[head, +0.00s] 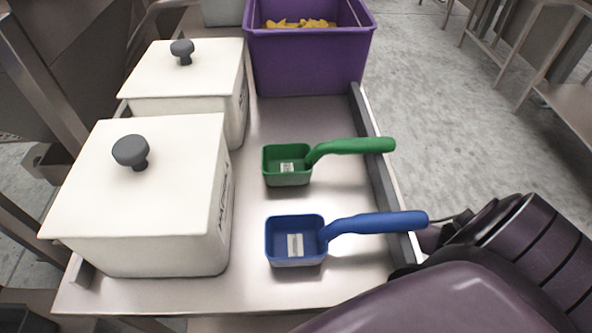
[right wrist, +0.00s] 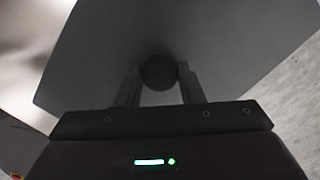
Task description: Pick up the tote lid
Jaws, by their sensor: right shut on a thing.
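In the right wrist view, my right gripper (right wrist: 158,82) has its two fingers on either side of a round dark knob (right wrist: 158,70). The knob stands on a broad flat panel (right wrist: 225,40), dark in shadow, which looks like a lid. In the head view, a near white tote lid (head: 85,185) and a far white tote lid (head: 205,70) each sit on a white tote, each with a dark knob. My right gripper is not visible in the head view; only parts of my arm show at lower right. My left gripper is in neither view.
A green scoop (head: 287,166) and a blue scoop (head: 295,245) lie on the metal surface (head: 210,295), right of the totes. A purple bin (head: 308,65) with yellow pieces stands at the back. A raised rail (head: 382,180) runs along the right edge. Bare floor lies beyond.

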